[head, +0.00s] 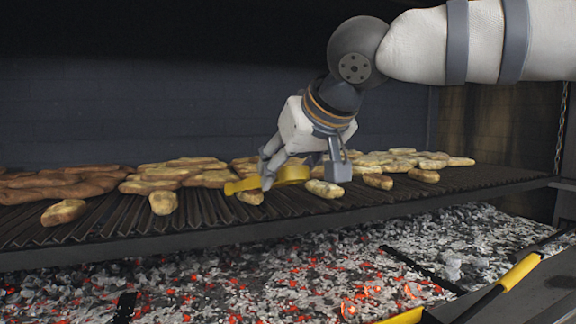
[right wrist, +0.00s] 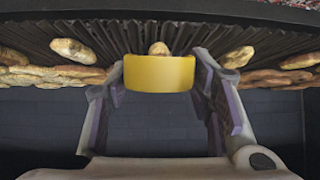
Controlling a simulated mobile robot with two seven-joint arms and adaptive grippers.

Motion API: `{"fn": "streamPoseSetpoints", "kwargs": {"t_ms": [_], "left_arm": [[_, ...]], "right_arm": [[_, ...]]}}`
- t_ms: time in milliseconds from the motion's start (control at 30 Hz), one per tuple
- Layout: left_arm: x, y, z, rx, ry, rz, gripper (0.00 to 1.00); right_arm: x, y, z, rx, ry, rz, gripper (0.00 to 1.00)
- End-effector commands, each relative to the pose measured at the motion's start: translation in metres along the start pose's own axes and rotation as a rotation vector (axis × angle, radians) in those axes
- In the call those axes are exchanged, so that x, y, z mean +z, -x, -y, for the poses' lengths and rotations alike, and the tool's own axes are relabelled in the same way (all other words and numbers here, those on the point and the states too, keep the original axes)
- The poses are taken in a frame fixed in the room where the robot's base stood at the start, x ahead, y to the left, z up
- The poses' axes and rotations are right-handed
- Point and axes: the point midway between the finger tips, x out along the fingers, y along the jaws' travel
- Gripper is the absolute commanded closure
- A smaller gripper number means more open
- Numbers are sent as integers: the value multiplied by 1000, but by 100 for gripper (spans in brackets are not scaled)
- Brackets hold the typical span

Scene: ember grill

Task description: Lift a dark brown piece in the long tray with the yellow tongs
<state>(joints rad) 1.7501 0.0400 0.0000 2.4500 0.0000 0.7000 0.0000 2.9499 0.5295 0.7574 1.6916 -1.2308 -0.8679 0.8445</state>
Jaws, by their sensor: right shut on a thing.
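My right gripper (head: 290,172) is shut on the yellow tongs (head: 240,186), low over the long ribbed tray (head: 205,215). In the right wrist view the tongs (right wrist: 160,74) span the space between my two fingers. A small tan-brown piece (head: 250,198) lies just under the tongs' tip; it also shows past the tongs in the right wrist view (right wrist: 159,48). I cannot tell whether the tongs touch it. Darker brown pieces (head: 60,190) lie in a heap at the tray's left end. My left gripper is not in view.
Paler pieces (head: 400,158) are heaped along the back of the tray, with several single ones near its front. Glowing coals (head: 230,285) lie below. A yellow-and-black handled tool (head: 520,272) rests at the lower right. A dark wall (head: 150,110) stands behind.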

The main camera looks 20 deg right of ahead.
Motion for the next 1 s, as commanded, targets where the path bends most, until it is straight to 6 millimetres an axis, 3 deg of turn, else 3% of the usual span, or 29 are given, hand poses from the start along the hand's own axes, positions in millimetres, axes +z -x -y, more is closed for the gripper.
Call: {"fn": "streamPoseSetpoints", "kwargs": {"t_ms": [33, 167, 200, 433, 600, 1000], "left_arm": [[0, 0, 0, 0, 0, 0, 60], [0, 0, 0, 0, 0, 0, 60], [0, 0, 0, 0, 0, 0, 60], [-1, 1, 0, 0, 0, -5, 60], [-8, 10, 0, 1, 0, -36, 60], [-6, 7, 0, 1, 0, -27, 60]], "right_arm": [[-1, 0, 0, 0, 0, -2, 68], [-1, 0, 0, 0, 0, -2, 97], [-1, 0, 0, 0, 0, -1, 100], [-4, 3, 0, 1, 0, -4, 100], [-26, 24, 0, 1, -2, -13, 100], [-72, 59, 0, 2, -1, -6, 100]]}}
